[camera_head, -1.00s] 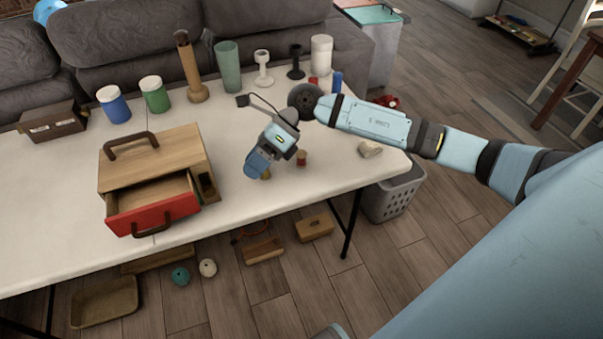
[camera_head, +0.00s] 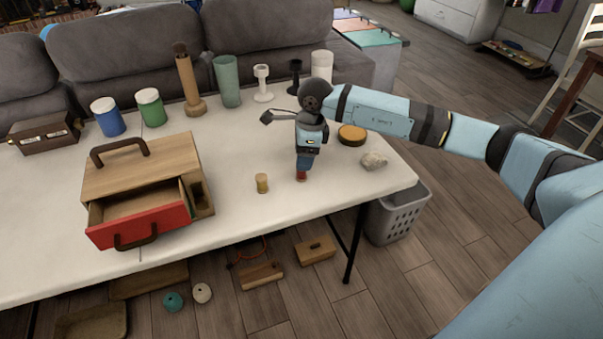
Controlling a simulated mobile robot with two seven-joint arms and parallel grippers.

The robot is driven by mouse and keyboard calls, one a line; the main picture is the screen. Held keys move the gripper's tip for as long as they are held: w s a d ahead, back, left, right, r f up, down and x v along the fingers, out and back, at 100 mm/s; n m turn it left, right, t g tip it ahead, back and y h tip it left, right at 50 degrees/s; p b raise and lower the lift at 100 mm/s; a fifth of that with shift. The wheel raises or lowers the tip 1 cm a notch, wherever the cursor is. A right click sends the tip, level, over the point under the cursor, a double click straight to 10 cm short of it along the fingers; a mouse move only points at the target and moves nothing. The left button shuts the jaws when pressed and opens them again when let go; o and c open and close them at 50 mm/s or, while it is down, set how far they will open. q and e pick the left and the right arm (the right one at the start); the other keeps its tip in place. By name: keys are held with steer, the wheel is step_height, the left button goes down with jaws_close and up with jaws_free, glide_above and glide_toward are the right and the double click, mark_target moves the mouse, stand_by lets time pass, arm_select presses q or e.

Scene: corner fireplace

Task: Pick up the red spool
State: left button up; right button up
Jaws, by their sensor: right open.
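The red spool (camera_head: 301,176) stands on the white table, right of the small tan spool (camera_head: 262,183). My right gripper (camera_head: 302,168) points down directly over the red spool, and its lower end hides the spool's upper part. The jaws are open; whether the fingers stand around the spool or just above it I cannot tell. My left gripper is not in view.
A wooden box with an open red-fronted drawer (camera_head: 138,223) stands to the left. A grey stone (camera_head: 374,161) and a round wooden-sided disc (camera_head: 352,135) lie to the right. Jars, cups and candlesticks line the back. The table's front edge is close.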

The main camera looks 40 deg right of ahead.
steer(key=f, duration=0.3)
steer(key=w+f+b, duration=0.1)
steer(key=f, duration=0.1)
steer(key=shift+f, duration=0.2)
steer(key=c, duration=1)
